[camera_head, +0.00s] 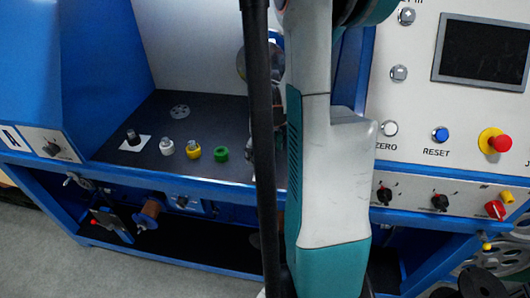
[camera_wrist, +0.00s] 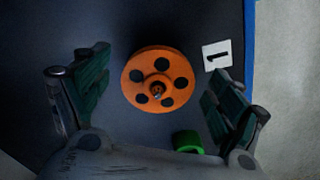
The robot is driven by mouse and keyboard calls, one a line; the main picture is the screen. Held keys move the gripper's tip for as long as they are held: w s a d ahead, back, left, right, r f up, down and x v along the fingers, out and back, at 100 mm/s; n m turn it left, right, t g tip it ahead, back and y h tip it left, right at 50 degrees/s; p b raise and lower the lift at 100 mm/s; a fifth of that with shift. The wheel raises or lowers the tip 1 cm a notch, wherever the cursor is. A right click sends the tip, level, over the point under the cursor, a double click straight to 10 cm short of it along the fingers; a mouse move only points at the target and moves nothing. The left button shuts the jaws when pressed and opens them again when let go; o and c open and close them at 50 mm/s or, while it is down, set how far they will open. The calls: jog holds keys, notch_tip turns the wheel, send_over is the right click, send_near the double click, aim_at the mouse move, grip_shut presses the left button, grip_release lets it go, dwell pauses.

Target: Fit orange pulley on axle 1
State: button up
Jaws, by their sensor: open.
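In the wrist view, the orange pulley (camera_wrist: 148,66) lies flat near the middle, a disc with several round holes. A dark axle end (camera_wrist: 161,92) shows at its centre, so the pulley appears to sit around it; how far down it sits I cannot tell. A white card marked 1 (camera_wrist: 217,55) lies beside it at the upper right. My gripper (camera_wrist: 158,86) is open, with one finger on each side of the pulley and a visible gap to both.
A green part (camera_wrist: 188,142) lies close to the right finger; the head view shows a green part (camera_head: 221,154) beside a yellow one (camera_head: 193,152), a white one (camera_head: 166,147) and a black one (camera_head: 131,137). The bench's blue edge (camera_wrist: 249,45) runs beyond the card.

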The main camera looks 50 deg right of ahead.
notch_tip(320, 180, up, 12)
dwell(0.7)
